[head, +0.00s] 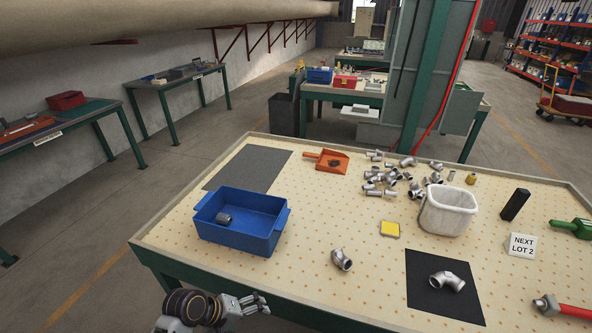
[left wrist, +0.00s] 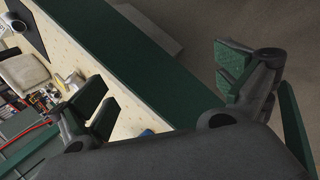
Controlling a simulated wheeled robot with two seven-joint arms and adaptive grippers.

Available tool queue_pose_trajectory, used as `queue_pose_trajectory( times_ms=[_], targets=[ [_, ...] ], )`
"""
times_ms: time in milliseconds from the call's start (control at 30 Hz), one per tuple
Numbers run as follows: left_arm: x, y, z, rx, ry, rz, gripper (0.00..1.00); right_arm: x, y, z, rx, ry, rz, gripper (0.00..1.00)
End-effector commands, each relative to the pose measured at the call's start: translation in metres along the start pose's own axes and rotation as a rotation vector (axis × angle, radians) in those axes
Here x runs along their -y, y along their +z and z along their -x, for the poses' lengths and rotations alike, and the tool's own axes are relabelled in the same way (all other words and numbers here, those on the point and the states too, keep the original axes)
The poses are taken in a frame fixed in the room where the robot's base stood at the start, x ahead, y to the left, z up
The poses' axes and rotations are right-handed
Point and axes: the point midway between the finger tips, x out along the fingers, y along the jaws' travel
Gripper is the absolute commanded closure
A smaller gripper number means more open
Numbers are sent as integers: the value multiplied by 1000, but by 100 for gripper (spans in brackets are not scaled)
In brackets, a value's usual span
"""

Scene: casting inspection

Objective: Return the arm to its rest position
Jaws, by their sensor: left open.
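My left gripper (head: 252,303) is at the bottom of the head view, just in front of the table's near edge and off the table. In the left wrist view the two fingers of the left gripper (left wrist: 165,95) are spread apart with nothing between them. The table's side and edge (left wrist: 120,70) show beyond the fingers. My right gripper is not in the head view.
A perforated table (head: 300,230) holds a blue bin (head: 240,236) with one fitting inside, a white bin (head: 447,215), several loose metal fittings, a dark mat (head: 440,305) with a fitting on it, and an orange dustpan (head: 330,160). The floor left of the table is clear.

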Motion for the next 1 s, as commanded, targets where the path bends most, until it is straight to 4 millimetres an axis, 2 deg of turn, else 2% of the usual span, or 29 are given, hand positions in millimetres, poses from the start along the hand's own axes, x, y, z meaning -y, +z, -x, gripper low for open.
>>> queue_pose_trajectory(
  times_ms=[400,700,1000],
  targets=[
    [34,13,55,-123,-257,-467,0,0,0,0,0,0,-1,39],
    [48,16,85,-147,-381,-630,0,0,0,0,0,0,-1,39],
    [57,17,104,-153,-458,-718,0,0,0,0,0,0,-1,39]
  ],
)
